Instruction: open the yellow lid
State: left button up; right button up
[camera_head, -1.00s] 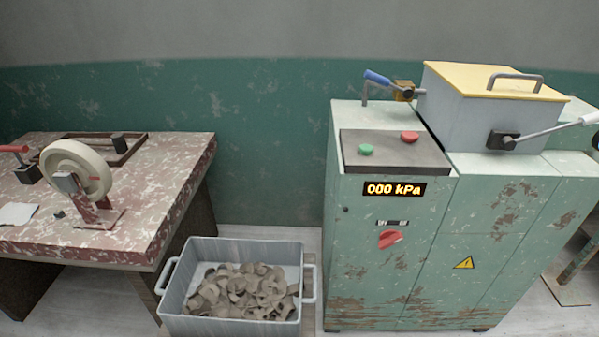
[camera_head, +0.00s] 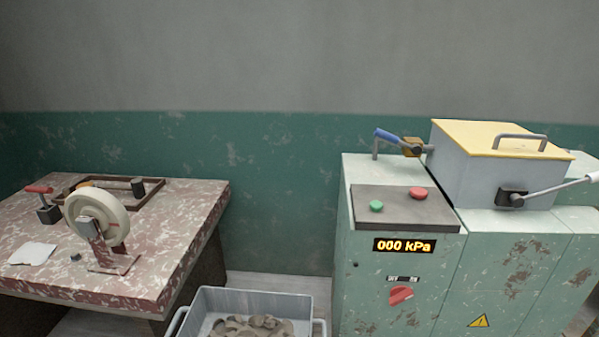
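The yellow lid (camera_head: 478,137) lies flat and closed on top of a grey box (camera_head: 487,182) at the right. A grey bar handle (camera_head: 520,136) stands on the lid. The box sits on a worn green machine (camera_head: 390,268). A lever with a white grip (camera_head: 560,187) is fixed to the box's front. A valve with a blue handle (camera_head: 386,136) sits at the box's left. Neither of my grippers shows in the head view.
The machine's panel (camera_head: 408,208) has a green button (camera_head: 376,206), a red button (camera_head: 418,193) and a display (camera_head: 404,245) reading 000 kPa. A grey bin (camera_head: 250,299) of clay scraps stands on the floor. A worn red table (camera_head: 190,205) at the left carries a wheel (camera_head: 96,217).

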aim_at(497, 140)
jog(key=l+z, duration=0.15)
jog(key=l, duration=0.4)
jog(key=i+l+z, duration=0.4)
jog(key=i+l, duration=0.15)
jog(key=l, duration=0.15)
jog(key=i+j+z, duration=0.1)
jog(key=i, duration=0.15)
